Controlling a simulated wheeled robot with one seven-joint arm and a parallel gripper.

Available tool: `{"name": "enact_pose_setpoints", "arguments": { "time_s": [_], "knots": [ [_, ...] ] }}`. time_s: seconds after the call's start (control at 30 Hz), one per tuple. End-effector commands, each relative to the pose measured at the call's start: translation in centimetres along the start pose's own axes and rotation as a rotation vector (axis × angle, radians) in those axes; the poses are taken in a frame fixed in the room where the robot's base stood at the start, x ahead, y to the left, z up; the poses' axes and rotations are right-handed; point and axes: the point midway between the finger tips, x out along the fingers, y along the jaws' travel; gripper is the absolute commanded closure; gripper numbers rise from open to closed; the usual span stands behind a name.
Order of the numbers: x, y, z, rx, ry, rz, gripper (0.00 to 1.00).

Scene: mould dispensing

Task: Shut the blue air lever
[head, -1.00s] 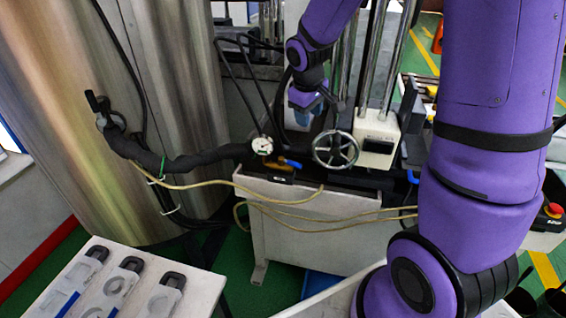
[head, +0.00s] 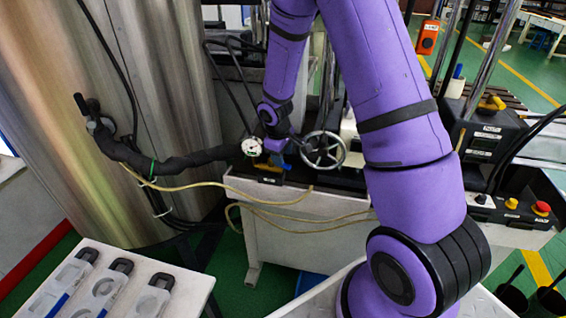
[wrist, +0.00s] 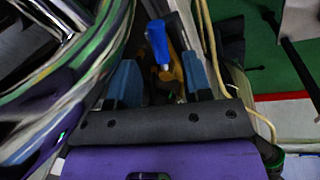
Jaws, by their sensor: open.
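The blue air lever (wrist: 157,42) shows in the wrist view with a brass-coloured fitting (wrist: 177,68) by its lower end. My gripper (wrist: 160,72) is open, with one blue finger on each side of the lever's line; nothing is gripped. I cannot tell whether a finger touches the lever. In the head view my gripper (head: 274,146) is just above the valve on the white cabinet, beside the round gauge (head: 251,147). There the lever is mostly hidden or too small to make out clearly.
A metal handwheel (head: 323,150) stands close to the right of my gripper. A black wrapped hose (head: 185,165) and a yellowish hose (head: 210,184) run nearby. A large steel tank (head: 150,60) is on the left. A white tray (head: 185,286) holds several moulds in front.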

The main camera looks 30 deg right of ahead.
Motion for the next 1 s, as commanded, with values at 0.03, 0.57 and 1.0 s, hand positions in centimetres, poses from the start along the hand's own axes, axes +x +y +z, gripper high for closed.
{"name": "enact_pose_setpoints", "arguments": {
  "time_s": [0.03, 0.57, 1.0],
  "knots": [
    [0.9, -0.1, 0.1, -0.001, -0.004, -0.001, 0.55],
    [3.9, 0.0, 0.1, 0.001, -0.001, 0.000, 0.55],
    [3.8, 0.0, 0.0, 0.001, 0.000, 0.000, 1.00]
  ]
}}
